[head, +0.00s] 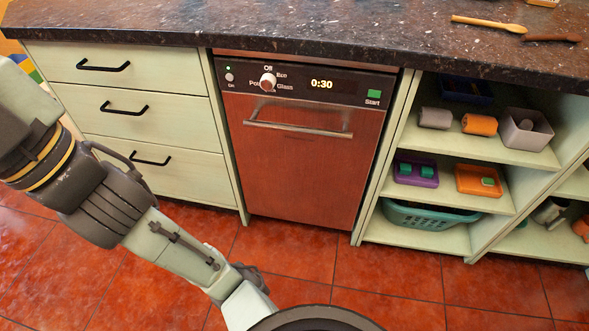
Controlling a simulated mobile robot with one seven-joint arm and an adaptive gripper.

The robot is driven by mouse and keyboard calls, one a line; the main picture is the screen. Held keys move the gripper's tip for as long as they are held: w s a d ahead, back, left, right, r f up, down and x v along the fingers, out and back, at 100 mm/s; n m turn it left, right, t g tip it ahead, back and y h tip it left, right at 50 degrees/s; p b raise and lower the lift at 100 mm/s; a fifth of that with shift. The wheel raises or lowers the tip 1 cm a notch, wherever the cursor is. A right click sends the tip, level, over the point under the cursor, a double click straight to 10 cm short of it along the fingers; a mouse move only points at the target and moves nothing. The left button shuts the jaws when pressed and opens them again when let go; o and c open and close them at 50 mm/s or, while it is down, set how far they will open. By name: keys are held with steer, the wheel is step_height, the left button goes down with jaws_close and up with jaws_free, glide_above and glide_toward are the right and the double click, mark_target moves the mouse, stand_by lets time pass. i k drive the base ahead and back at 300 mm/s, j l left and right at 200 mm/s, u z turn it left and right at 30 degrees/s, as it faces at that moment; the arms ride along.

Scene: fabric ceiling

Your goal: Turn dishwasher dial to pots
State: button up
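The dishwasher (305,165) has a reddish-brown metal front and stands closed under the counter, between the drawers and the open shelves. Its dial (267,82) is a small pale round knob at the left of the dark control panel (335,86). Labels surround the dial: Off above, one resembling Eco at upper right, Glass at lower right, and a partly covered one starting "Po" at lower left. Which label the dial points to is too small to tell. My arm crosses the left and bottom of the head view, away from the dial. My gripper is not visible.
The panel also has a lit 0:30 display (321,84) and a green Start button (374,94). A handle bar (298,130) sticks out below it. Drawers (130,80) with black handles stand left, open shelves (480,145) right. The counter (300,25) overhangs above. Tiled floor lies clear in front.

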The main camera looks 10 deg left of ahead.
mark_target(268, 82)
steer(key=k+l+u, duration=0.1)
steer(key=u, duration=0.3)
steer(key=k+l+u, duration=0.1)
steer(key=u, duration=0.25)
steer(key=k+l+u, duration=0.1)
steer(key=u, duration=0.3)
